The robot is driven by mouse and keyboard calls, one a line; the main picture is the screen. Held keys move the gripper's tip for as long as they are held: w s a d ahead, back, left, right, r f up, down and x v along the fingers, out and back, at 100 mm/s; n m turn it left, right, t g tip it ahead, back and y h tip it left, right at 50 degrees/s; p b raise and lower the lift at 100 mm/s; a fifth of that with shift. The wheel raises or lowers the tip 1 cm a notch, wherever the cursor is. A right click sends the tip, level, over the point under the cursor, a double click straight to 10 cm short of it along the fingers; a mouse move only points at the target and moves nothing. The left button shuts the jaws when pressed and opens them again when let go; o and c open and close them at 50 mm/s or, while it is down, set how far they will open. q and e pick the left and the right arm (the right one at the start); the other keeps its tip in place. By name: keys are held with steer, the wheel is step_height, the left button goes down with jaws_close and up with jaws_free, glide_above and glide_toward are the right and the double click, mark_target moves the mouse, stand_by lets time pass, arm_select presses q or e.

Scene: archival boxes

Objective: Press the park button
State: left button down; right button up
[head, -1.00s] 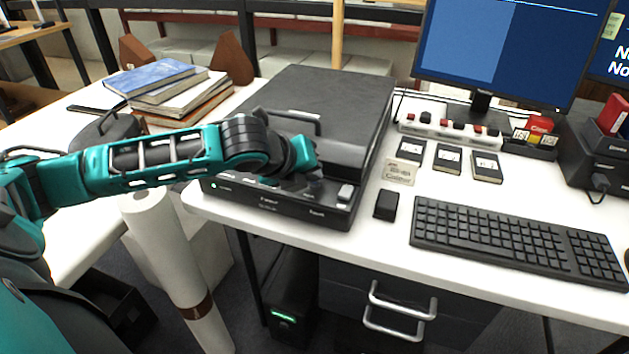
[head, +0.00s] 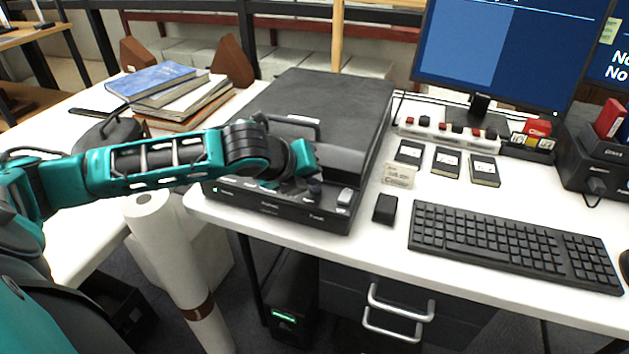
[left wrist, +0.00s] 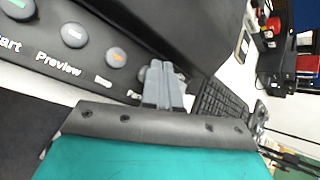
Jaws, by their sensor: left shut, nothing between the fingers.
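The black flatbed scanner (head: 335,100) stands on the white desk, its button panel along the front edge. My left gripper (head: 315,188) is shut and empty, its tips low over the right part of this panel. In the left wrist view the shut fingers (left wrist: 163,85) are just right of an orange-marked button (left wrist: 116,57). Further left are a white-marked button (left wrist: 74,34) labelled Preview and a green-marked button (left wrist: 18,8). I cannot tell whether the tips touch a button. My right gripper is out of view.
A pale grey switch (head: 345,197) sits at the panel's right end. Right of the scanner are a small black block (head: 385,208), a keyboard (head: 510,245), a card (head: 398,175) and several black cartridges. Books (head: 165,85) are stacked behind my left arm.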

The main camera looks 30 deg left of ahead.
mark_target(310, 190)
arm_select(q)
steer(key=shift+r+p, duration=0.3)
steer(key=shift+r, duration=0.15)
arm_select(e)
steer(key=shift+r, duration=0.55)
arm_select(q)
step_height(310, 190, up, 3)
steer(key=p, duration=0.4)
steer(key=shift+r, duration=0.1)
steer(key=shift+r+p, duration=0.75)
steer(key=shift+p, duration=0.15)
steer(key=shift+r+p, duration=0.2)
steer(key=shift+p, duration=0.1)
steer(key=shift+f, duration=0.1)
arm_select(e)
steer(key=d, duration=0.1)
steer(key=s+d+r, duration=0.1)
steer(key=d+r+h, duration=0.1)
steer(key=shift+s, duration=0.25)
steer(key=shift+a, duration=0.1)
